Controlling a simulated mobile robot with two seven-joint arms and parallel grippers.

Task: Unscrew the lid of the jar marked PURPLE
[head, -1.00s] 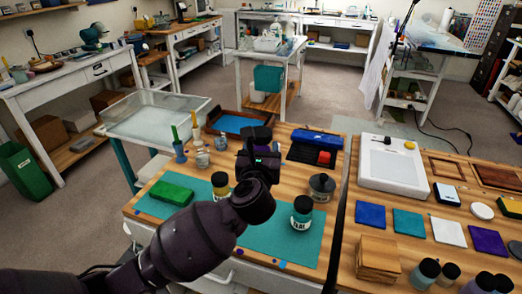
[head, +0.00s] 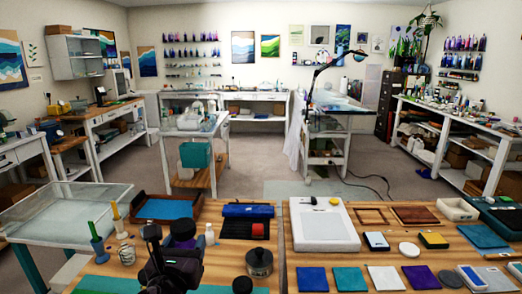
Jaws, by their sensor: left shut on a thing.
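My left gripper (head: 168,243) is at the bottom left of the head view, above the wooden worktable (head: 213,262). It is shut on a dark purple-topped object (head: 183,228), which looks like a jar or its lid. The gripper's dark body hides most of it, and I can read no label. I cannot tell whether the lid and jar are together. My right gripper is not in view.
A lidded metal pot (head: 259,262) stands right of the gripper, with a dark jar lid (head: 242,285) at the bottom edge. A white panel (head: 323,229) lies right.

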